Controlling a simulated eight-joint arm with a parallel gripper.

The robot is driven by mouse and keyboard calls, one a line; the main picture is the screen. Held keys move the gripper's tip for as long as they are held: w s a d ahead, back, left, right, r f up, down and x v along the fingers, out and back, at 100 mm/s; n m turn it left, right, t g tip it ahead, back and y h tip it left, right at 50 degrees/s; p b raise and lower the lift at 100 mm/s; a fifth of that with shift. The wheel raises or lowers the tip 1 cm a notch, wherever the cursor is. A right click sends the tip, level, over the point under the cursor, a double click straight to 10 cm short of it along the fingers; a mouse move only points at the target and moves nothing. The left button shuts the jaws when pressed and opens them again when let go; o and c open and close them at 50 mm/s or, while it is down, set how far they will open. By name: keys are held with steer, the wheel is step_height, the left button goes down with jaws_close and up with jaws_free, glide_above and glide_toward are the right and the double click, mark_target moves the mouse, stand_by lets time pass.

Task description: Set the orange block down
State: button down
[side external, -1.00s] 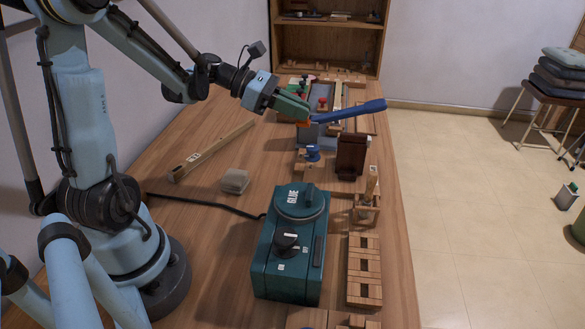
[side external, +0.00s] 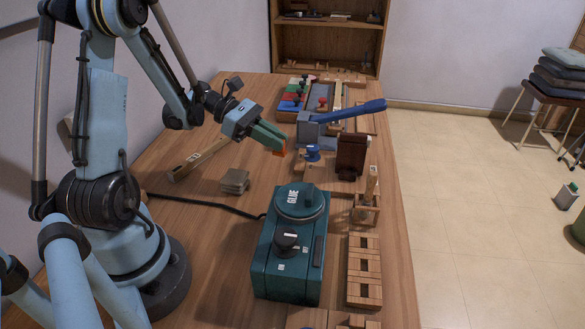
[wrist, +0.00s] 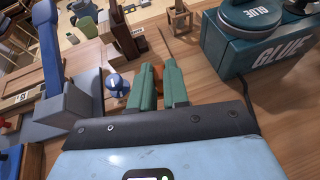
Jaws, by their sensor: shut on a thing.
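My gripper (side external: 283,144), with green fingers, is shut on a small orange block (side external: 280,153). It holds the block above the wooden table, left of the blue-handled press. In the wrist view the green fingers (wrist: 159,82) stand on either side of the orange block (wrist: 158,72), which is mostly hidden between them. The block appears clear of the tabletop, though its exact height is hard to tell.
A blue-handled press (side external: 311,132) and a blue-knobbed tool (side external: 313,153) stand right of the gripper. A teal GLUE machine (side external: 288,245) stands nearer. A small grey box (side external: 234,181) sits left on the table (side external: 218,225). A dark brown stand (side external: 352,155) is further right.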

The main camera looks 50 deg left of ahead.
steer(key=shift+f, duration=3.7)
steer(key=c, duration=1.1)
jaws_free()
